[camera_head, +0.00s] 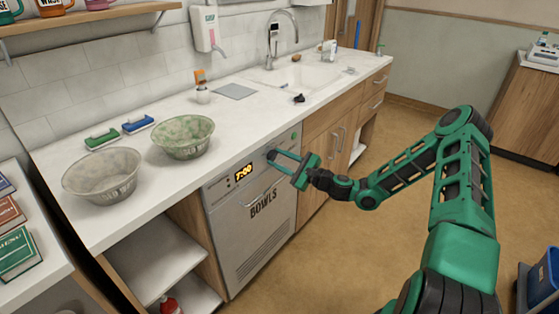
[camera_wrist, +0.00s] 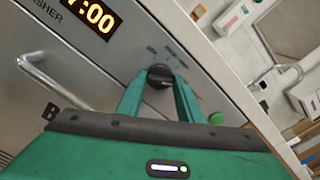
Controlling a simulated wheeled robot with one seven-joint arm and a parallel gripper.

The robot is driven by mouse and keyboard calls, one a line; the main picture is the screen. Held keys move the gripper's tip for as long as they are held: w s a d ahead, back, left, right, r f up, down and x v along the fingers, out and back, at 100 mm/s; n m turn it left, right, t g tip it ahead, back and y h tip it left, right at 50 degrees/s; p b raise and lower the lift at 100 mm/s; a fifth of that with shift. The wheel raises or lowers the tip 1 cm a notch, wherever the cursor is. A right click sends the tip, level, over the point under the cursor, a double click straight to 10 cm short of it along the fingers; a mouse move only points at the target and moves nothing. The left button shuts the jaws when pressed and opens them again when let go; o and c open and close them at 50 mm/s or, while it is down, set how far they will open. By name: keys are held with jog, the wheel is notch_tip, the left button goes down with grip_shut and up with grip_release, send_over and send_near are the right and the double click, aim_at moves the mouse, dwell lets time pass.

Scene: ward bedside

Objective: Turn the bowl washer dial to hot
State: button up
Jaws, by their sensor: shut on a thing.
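The bowl washer (camera_head: 247,228) is a grey front panel under the counter, marked "BOWLS", with a lit display (camera_head: 244,173) reading 7:00. Its black dial (camera_wrist: 160,76) shows in the wrist view, right of the display, with small marks above it that are too small to read. My gripper (camera_wrist: 160,85) has its two green fingers closed on the dial, one on each side. I cannot tell which setting the dial points to.
A green round button (camera_wrist: 216,118) sits right of the dial, and a bar handle (camera_wrist: 52,82) lies to the left. Two bowls, one speckled green (camera_head: 183,137) and one grey (camera_head: 103,175), stand on the counter (camera_head: 130,222). The floor (camera_head: 330,260) before the washer is clear.

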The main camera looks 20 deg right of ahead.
jog(key=shift+w+d+m, duration=0.15)
jog(key=shift+m, duration=0.45)
jog(key=o, duration=0.9)
jog(key=shift+o, duration=0.8)
jog(key=v, duration=1)
jog(key=shift+s+d, duration=0.15)
jog(key=shift+s, duration=0.2)
